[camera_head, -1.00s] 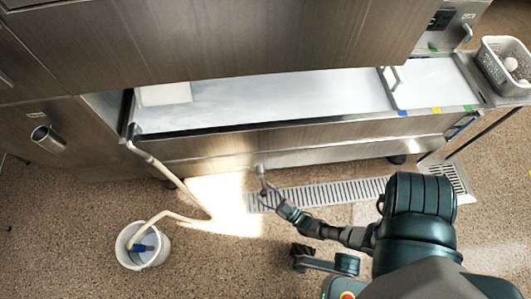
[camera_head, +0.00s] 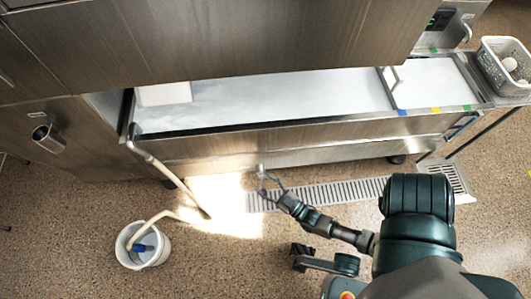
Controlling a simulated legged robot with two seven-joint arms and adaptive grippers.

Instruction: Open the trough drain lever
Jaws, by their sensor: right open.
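The long metal trough (camera_head: 200,146) holds white contents and spans the middle of the view. A small pale metal fitting (camera_head: 260,167) sits low on its front side; it may be the drain lever, but it is too small to tell. My right gripper (camera_head: 268,183) is open and empty, with its fingertips just in front of and below this fitting. I cannot tell whether they touch it. My left gripper is not in view.
A floor drain grate (camera_head: 335,192) runs below the trough's front. A grey perforated basket (camera_head: 500,68) sits at far right. A steel hood (camera_head: 230,45) overhangs the trough. The floor around is mostly clear.

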